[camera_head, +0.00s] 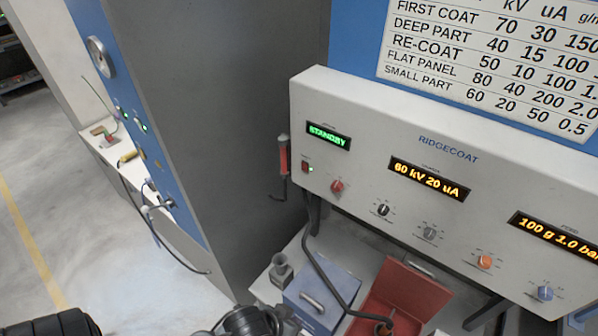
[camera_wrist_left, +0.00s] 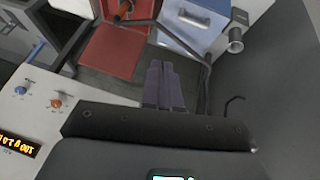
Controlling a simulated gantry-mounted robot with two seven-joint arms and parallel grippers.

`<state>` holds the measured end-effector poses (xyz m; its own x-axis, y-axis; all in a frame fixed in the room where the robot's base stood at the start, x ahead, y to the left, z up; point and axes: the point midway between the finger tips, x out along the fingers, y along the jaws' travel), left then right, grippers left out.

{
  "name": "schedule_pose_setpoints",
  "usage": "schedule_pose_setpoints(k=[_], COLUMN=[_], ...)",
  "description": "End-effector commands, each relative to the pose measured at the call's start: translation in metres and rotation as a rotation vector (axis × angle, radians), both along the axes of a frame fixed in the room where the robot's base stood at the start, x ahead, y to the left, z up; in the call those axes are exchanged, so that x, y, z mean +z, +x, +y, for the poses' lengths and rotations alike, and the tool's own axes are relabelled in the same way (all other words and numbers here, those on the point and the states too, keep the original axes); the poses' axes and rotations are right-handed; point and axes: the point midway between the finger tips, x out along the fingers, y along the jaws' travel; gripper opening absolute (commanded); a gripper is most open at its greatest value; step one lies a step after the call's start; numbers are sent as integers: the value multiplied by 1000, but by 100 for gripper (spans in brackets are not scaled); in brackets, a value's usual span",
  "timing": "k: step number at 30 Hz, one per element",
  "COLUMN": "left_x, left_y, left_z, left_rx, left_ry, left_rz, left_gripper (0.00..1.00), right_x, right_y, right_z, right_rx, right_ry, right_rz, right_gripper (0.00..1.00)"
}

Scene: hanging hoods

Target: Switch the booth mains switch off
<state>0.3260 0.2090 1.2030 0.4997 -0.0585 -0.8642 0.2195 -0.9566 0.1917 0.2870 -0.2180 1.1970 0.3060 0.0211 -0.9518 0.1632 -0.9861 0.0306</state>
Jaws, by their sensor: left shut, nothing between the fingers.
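The grey-white RIDGECOAT console (camera_head: 440,170) fills the right of the head view. At its left end are a green STANDBY display (camera_head: 328,137), a small red switch (camera_head: 306,167) with a green light beside it, and a red knob (camera_head: 337,187). No label reading booth mains is legible, so I cannot tell which control is the mains switch. The blue booth side panel (camera_head: 143,125) carries small lit controls, too small to read. My left gripper (camera_wrist_left: 166,66) is shut and empty in the left wrist view, with boxes beyond its tips. My right gripper is not in view.
Below the console are a blue box (camera_head: 310,308), an open red box (camera_head: 408,288) and a dark hose (camera_head: 325,270). A red-handled tool (camera_head: 283,160) hangs at the console's left end. A grey booth wall (camera_head: 250,90) stands left of it. Floor at far left is open.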

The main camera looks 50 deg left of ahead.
Motion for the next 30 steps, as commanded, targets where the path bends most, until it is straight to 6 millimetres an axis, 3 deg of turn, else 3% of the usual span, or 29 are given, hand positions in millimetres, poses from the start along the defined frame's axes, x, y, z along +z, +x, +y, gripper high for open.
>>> schedule_pose_setpoints(k=[5, 10, 14, 18, 24, 30], left_x=[-10, -21, -26, -21, -9, 2], left_y=[39, 89, 130, 165, 184, 188], left_z=[23, 66, 117, 185, 266, 316], left_rx=[272, 505, 649, 748, 783, 822], left_ry=[-186, -424, -653, -909, -1052, -1066], left_rz=[-164, -357, -520, -695, -889, -1017], left_gripper=[0, 0, 0, 0, 0, 0], right_x=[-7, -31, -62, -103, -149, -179], right_y=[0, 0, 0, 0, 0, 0], right_z=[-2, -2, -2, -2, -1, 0], right_rx=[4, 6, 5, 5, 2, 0], right_ry=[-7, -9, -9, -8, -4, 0], right_rz=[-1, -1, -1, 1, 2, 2], right_gripper=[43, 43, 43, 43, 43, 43])
